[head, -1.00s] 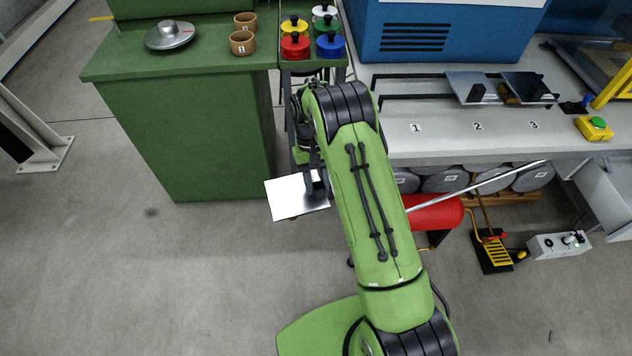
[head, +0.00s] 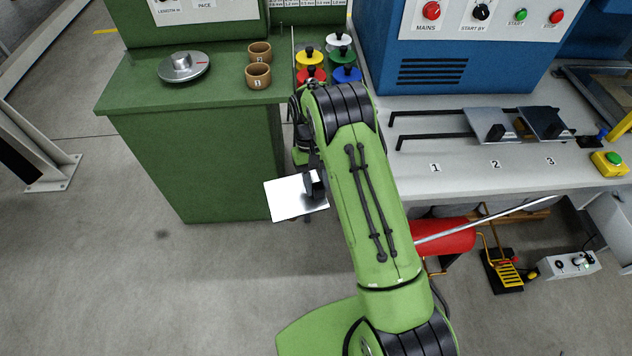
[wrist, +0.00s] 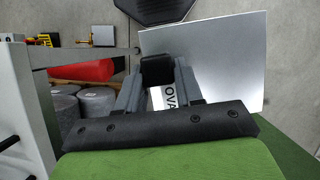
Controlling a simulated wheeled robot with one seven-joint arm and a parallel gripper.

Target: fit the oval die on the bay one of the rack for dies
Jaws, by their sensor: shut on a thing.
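The oval die (head: 290,200) is a thin, shiny square plate with a black grip block. My gripper (head: 313,183) is shut on that block and holds the die in the air, left of the grey bench. In the wrist view, the fingers (wrist: 158,84) close on the block. The plate (wrist: 225,60) stands behind it, and its white label is partly hidden, showing "OVA". The rack for dies (head: 430,112) has black rails on the bench. Bay one, by the label 1 (head: 435,168), holds no plate. Plates with black blocks sit at bay two (head: 484,122) and bay three (head: 537,120).
A green cabinet (head: 185,150) stands left, with two wooden cups (head: 258,76) and a round metal disc (head: 184,67). Coloured knobbed pieces (head: 346,75) stand behind my arm. A blue machine (head: 450,60) backs the bench. A red cylinder (head: 445,238) and a rod lie below the bench front.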

